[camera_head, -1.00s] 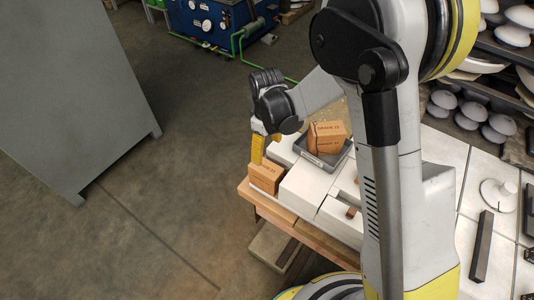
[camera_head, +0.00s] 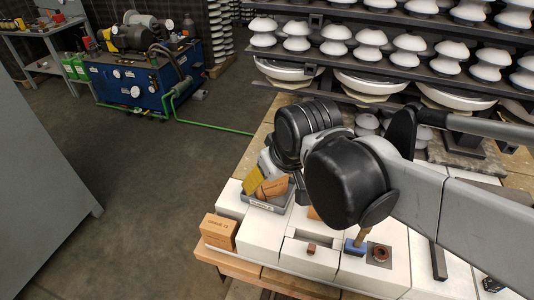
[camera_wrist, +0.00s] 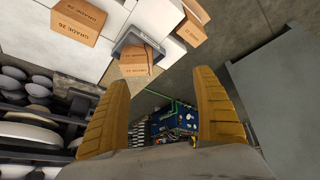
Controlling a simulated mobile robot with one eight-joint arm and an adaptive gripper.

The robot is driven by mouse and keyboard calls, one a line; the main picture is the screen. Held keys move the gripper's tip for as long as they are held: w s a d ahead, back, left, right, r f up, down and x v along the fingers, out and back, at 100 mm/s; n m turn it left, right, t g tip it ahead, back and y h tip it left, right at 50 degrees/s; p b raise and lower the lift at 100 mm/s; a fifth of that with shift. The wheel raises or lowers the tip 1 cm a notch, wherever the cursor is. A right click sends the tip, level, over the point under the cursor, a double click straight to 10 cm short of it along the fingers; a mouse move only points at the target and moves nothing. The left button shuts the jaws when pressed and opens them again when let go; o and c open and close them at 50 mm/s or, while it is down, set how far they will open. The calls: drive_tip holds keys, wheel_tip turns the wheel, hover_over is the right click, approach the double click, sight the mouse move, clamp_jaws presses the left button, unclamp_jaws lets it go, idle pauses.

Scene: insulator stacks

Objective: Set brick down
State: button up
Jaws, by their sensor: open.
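An orange-brown brick (camera_head: 272,187) sits in the grey tray (camera_head: 268,207), looking tilted; it also shows in the wrist view (camera_wrist: 135,64). Another brick (camera_head: 218,232) rests on the near left corner of the white-topped bench and shows in the wrist view (camera_wrist: 192,30). A third brick (camera_wrist: 78,22), marked GRADE 26, lies on the white blocks; in the head view my arm hides most of it.
White blocks (camera_head: 262,239) cover the bench top. A blue item (camera_head: 355,246) and a small brown ring (camera_head: 380,254) are at the front. Racks of white insulators (camera_head: 420,65) stand behind. A grey panel (camera_head: 40,170) stands left, with open floor between.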

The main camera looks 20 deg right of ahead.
drive_tip(key=s, duration=0.1)
drive_tip(key=s+d+m+t, duration=0.1)
drive_tip(key=s, duration=0.1)
drive_tip(key=s+d+m, duration=0.1)
drive_tip(key=shift+s+d+r+t, duration=0.2)
drive_tip(key=shift+s+t, duration=0.1)
